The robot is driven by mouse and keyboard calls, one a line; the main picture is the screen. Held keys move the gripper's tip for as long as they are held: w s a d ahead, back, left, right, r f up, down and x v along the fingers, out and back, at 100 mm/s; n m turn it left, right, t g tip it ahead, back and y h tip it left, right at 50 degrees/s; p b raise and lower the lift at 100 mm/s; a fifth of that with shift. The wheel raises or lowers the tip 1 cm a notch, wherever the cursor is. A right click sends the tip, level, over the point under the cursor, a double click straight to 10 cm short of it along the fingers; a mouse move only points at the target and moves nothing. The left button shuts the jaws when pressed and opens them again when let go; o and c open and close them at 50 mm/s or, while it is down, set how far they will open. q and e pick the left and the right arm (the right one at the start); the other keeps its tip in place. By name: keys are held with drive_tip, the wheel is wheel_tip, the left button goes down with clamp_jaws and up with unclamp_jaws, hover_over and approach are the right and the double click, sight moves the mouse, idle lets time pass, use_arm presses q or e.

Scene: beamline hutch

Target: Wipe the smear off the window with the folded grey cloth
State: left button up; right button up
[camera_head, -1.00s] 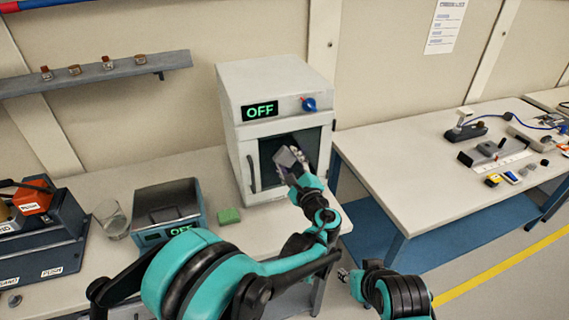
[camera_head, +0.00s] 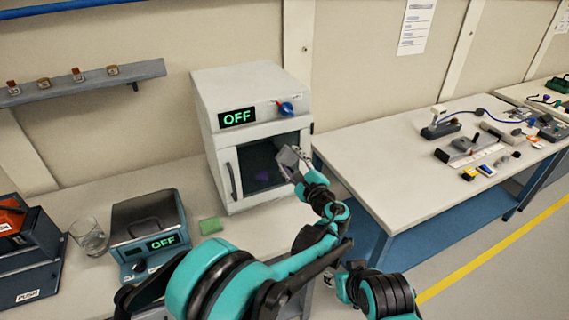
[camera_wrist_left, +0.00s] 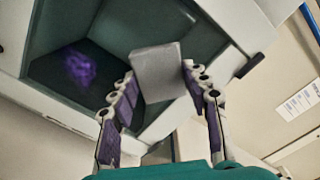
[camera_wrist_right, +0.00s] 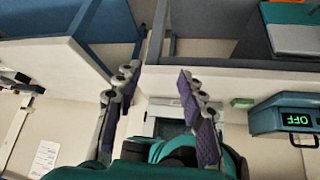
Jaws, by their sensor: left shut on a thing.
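The cloth is at the window's right side, to the right of the smear. I cannot tell whether it touches the glass. My right gripper (camera_wrist_right: 156,78) is open and empty, low by the bench.
The cabinet (camera_head: 245,90) has an OFF display, a blue knob and a door handle (camera_head: 231,181). A green block (camera_head: 210,226), a teal device (camera_head: 150,235) and a glass (camera_head: 88,237) stand to its left. A second table (camera_head: 400,165) holds tools at the right.

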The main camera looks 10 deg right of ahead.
use_arm(q)
drive_tip(key=shift+w+d, duration=0.15)
drive_tip(key=shift+d, duration=0.15)
